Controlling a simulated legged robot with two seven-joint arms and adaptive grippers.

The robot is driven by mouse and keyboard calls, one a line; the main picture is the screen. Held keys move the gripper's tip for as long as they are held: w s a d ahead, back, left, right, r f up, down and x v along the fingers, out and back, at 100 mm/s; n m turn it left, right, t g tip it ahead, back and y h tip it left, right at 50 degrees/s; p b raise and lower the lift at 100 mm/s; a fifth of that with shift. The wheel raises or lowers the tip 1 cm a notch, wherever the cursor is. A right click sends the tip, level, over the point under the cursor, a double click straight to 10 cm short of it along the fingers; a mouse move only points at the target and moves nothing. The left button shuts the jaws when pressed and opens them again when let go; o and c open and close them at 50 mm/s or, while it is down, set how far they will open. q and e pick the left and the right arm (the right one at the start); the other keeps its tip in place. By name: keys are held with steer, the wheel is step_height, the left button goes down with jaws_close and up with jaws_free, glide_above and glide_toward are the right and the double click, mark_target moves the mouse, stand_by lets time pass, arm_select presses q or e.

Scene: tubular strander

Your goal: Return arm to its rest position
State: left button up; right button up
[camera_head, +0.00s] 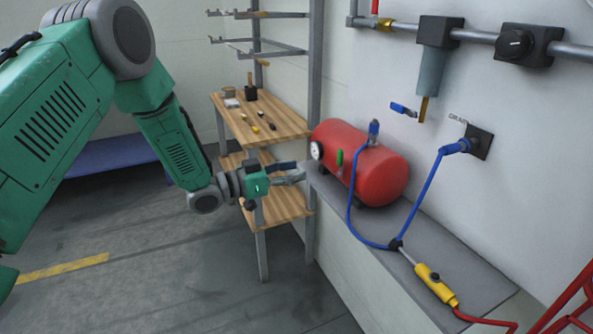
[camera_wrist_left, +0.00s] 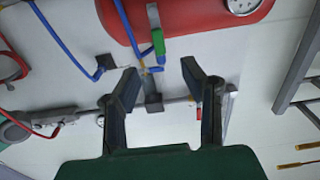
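My left arm comes in from the left in the head view, green and grey, bent down at the elbow. Its left gripper (camera_head: 298,172) is in front of the wooden shelf rack, just left of the red tank (camera_head: 372,165). In the left wrist view my left gripper (camera_wrist_left: 160,75) has its two dark fingers spread apart. Nothing is between the fingers; the tank with a green handle (camera_wrist_left: 158,42) shows beyond them. I cannot tell the exact gap to the tank. My right gripper is in neither view.
The tank stands on a grey ledge (camera_head: 455,262) with a blue hose (camera_head: 424,200) and a yellow tool (camera_head: 435,285). A wooden shelf rack (camera_head: 262,128) with small items stands behind the gripper. Wall pipes (camera_head: 478,38) run upper right. Open floor (camera_head: 170,270) lies below the arm.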

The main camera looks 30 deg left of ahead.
arm_select(q)
steer(key=s+d+f+n+g+y, duration=0.2)
steer(key=s+f+n+g+y, duration=0.15)
steer(key=s+f, duration=0.6)
steer(key=s+d+f+n+g+y, duration=0.3)
steer(key=s+f, duration=0.4)
steer(key=f, duration=0.6)
steer(key=s+a+f+g+y, duration=0.1)
steer(key=s+f+g+y, duration=0.1)
steer(key=s, duration=1)
steer(key=s+a+f+g+y, duration=0.1)
steer(key=s+f+g, duration=0.3)
steer(key=s, duration=0.8)
steer(key=shift+s+g+y, duration=0.2)
steer(key=shift+g+y, duration=0.35)
steer(key=shift+y, duration=0.2)
